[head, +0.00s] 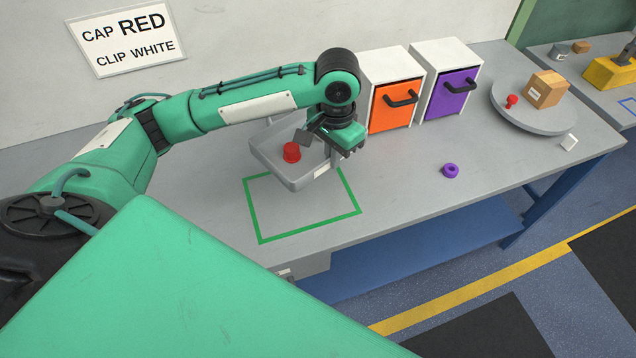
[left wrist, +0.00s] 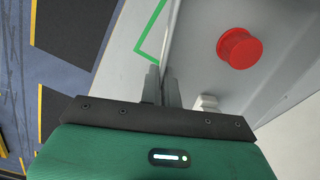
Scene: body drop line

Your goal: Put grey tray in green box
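The grey tray (head: 268,158) is at the back left of the bench and overlaps the far edge of the green box (head: 302,233), an outline marked on the bench top. A red cap (head: 291,152) and a small white piece (head: 322,169) are in the tray. My left gripper (head: 318,148) is over the tray's right side. In the left wrist view its fingers (left wrist: 163,84) are close together on the tray's thin wall, with the red cap (left wrist: 240,48) beyond. I cannot tell whether the tray touches the bench. My right gripper is not in view.
An orange-fronted cabinet (head: 394,107) and a purple-fronted cabinet (head: 452,96) stand right of the tray. A purple ring (head: 450,170) lies in front. A round grey plate (head: 537,118) holds a cardboard box and a red piece. The bench inside the green outline's front part is clear.

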